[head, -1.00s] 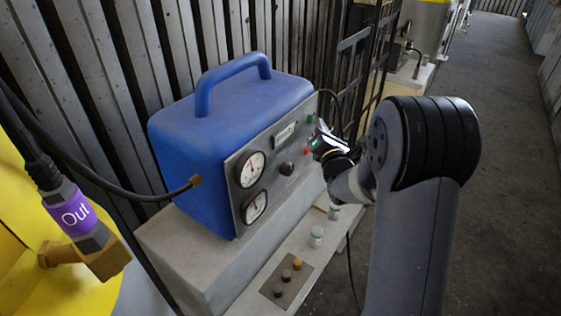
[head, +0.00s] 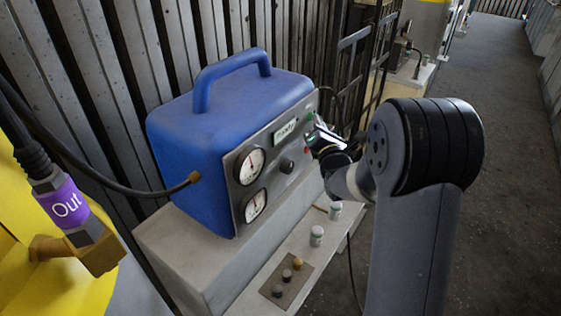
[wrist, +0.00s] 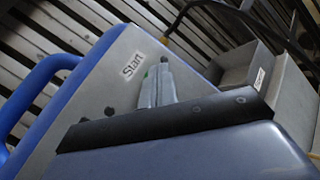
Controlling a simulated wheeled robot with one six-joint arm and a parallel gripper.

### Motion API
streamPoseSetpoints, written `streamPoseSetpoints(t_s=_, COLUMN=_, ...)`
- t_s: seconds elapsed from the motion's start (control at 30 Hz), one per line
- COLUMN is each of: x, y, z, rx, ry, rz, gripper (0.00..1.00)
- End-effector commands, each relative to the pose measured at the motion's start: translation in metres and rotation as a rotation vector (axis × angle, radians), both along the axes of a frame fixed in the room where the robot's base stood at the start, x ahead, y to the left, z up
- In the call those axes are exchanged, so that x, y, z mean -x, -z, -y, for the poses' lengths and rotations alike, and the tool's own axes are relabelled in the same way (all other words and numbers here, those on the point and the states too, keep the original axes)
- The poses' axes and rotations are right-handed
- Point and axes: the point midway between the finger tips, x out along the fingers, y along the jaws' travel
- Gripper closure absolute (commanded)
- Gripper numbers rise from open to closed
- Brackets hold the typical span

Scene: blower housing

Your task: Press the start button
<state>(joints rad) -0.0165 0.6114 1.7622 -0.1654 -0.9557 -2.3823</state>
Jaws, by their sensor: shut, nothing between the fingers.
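The blue machine (head: 215,125) stands on a grey ledge, with a grey front panel (head: 267,160) facing right. A small green button (head: 309,116) is at the panel's upper right. In the wrist view a "Start" label (wrist: 133,65) is on the panel, with a sliver of green beside my fingers. My gripper (head: 315,137) is shut and empty, its tips close to the panel just below the green button. It also shows in the wrist view (wrist: 161,66), covering most of the button. I cannot tell whether the tips touch it.
The panel also has a lit display (head: 286,130), a black knob (head: 287,166) and two gauges (head: 250,166). Small jars (head: 317,236) and a plate of knobs (head: 286,277) sit on the lower ledge. A hose with a purple "Out" tag (head: 66,205) hangs at left.

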Motion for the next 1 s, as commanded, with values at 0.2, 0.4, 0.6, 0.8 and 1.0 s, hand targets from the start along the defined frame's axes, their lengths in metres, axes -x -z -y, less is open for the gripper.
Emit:
streamPoseSetpoints(t_s=0.2, x=-0.0001, y=-0.0003, z=0.0, rx=0.0, ry=0.0, rz=0.0, gripper=1.0)
streamPoseSetpoints(t_s=0.4, x=-0.0007, y=0.0002, z=-0.0011, rx=0.0, ry=0.0, rz=0.0, gripper=1.0)
streamPoseSetpoints(t_s=0.6, x=0.0001, y=0.0006, z=0.0002, rx=0.0, ry=0.0, rz=0.0, gripper=1.0)
streamPoseSetpoints(t_s=0.8, x=0.0038, y=0.0022, z=0.0055, rx=0.001, ry=0.001, rz=0.001, gripper=1.0)
streamPoseSetpoints(t_s=1.0, x=0.0055, y=0.0004, z=0.0076, rx=0.0, ry=0.0, rz=-0.001, gripper=1.0)
